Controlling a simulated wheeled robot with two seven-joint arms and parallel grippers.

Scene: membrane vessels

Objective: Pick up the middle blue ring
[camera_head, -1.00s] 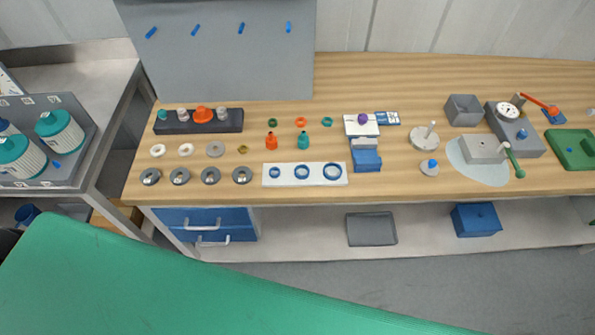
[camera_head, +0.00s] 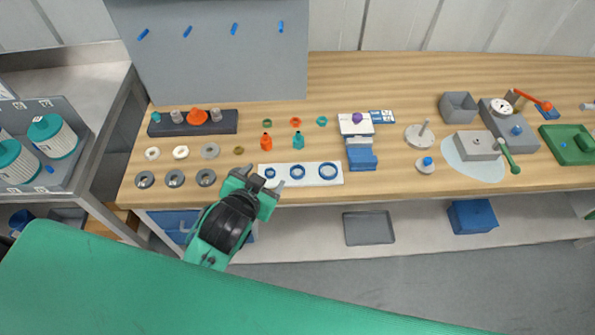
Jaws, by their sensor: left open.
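Three blue rings of rising size lie in a row on a white plate (camera_head: 313,179) near the bench's front edge. The small ring (camera_head: 270,173) is on the left, the middle ring (camera_head: 298,171) in the centre and the large ring (camera_head: 328,169) on the right. My left gripper (camera_head: 263,177) is open and empty, at the plate's left end. Its fingers show on either side of the small ring in the picture; I cannot tell its height above it. The middle ring is to the right of the gripper, apart from it. My right gripper is out of view.
Grey washers (camera_head: 175,179) lie left of the gripper. Orange (camera_head: 266,142) and teal (camera_head: 299,140) bottle-like parts stand behind the plate. A blue block (camera_head: 362,160) stands close to its right. Bare wood shows at the bench's front right.

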